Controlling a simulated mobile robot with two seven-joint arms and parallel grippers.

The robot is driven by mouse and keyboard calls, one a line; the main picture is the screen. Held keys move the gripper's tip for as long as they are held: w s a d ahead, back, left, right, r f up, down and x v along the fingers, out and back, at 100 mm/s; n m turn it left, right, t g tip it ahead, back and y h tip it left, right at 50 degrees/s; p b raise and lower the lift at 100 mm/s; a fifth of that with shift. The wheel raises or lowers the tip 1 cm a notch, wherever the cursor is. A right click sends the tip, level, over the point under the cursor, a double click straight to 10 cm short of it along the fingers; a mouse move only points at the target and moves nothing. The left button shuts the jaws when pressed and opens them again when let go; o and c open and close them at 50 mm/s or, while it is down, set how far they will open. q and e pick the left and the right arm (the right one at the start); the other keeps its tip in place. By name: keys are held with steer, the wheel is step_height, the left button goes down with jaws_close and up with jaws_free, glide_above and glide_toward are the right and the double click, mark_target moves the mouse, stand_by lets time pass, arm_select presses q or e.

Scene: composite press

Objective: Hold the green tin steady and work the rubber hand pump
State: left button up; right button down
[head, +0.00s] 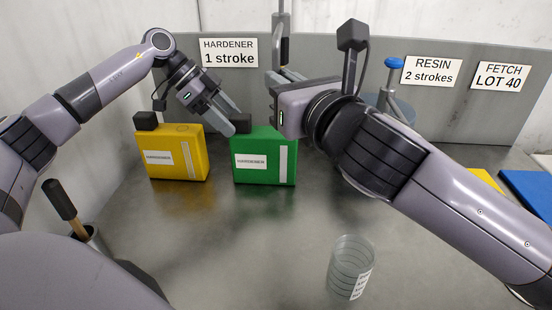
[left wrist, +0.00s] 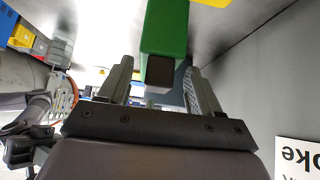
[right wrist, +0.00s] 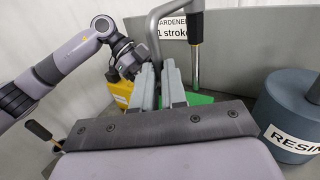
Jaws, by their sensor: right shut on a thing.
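The green tin (head: 265,170) stands on the metal bench, labelled HARDENER. Its dark cap shows in the left wrist view (left wrist: 160,71). My left gripper (head: 230,127) is open at the tin's cap end. In its wrist view the cap lies between the spread fingers, with gaps to both sides. My right gripper (right wrist: 158,68) is behind and above the tin, its fingers close together. A curved grey tube (right wrist: 154,28) runs down between its fingertips, and the grip itself is partly hidden. A rod with a dark handle (right wrist: 196,25) rises beside it. I cannot clearly identify a rubber pump.
A yellow tin (head: 180,165) stands left of the green one. A clear graduated cup (head: 349,265) stands at the front. The grey RESIN container (right wrist: 290,110) is at right in the right wrist view. A grey panel (head: 455,115) with signs closes the back.

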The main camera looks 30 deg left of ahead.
arm_select(q)
steer(key=shift+r, duration=0.1)
steer(key=v, duration=1.2)
steer(key=shift+d, duration=0.1)
